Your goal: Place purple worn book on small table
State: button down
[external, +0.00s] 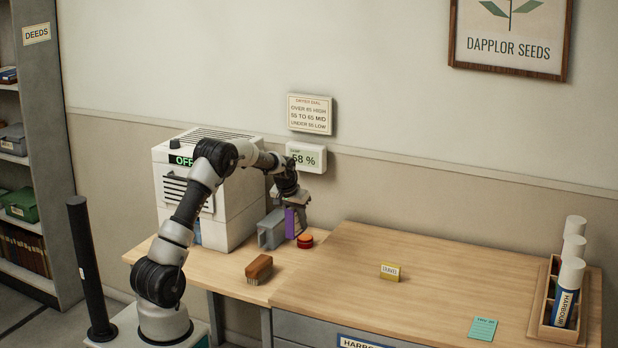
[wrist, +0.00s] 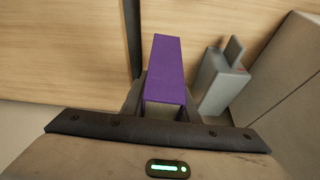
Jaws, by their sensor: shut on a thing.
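The purple book (external: 291,222) is upright between the fingers of my gripper (external: 291,197), which is shut on it. In the wrist view the purple book (wrist: 166,70) shows its purple face between my gripper's fingers (wrist: 164,98); its worn state is too small to tell. It is over the smaller wooden table (external: 225,265) at the left, beside a grey metal bookend (external: 271,230). The bookend (wrist: 220,80) is just right of the book in the wrist view. I cannot tell whether the book's lower edge touches the tabletop.
A white machine marked OFF (external: 230,205) stands behind my arm. A red round object (external: 305,241) and a brown brush (external: 259,269) are near the book.

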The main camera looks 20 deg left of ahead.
jog(key=shift+w+a+n, duration=0.1)
jog(key=shift+a+n, duration=0.2)
jog(key=shift+a, duration=0.55)
jog(key=f+b, duration=0.1)
jog(key=f, duration=0.5)
jog(key=f+b, duration=0.1)
jog(key=f, duration=0.3)
jog(key=shift+a+b, duration=0.3)
jog(key=shift+f, duration=0.25)
jog(key=c, duration=1.4)
grip_release()
jog(key=shift+r, duration=0.1)
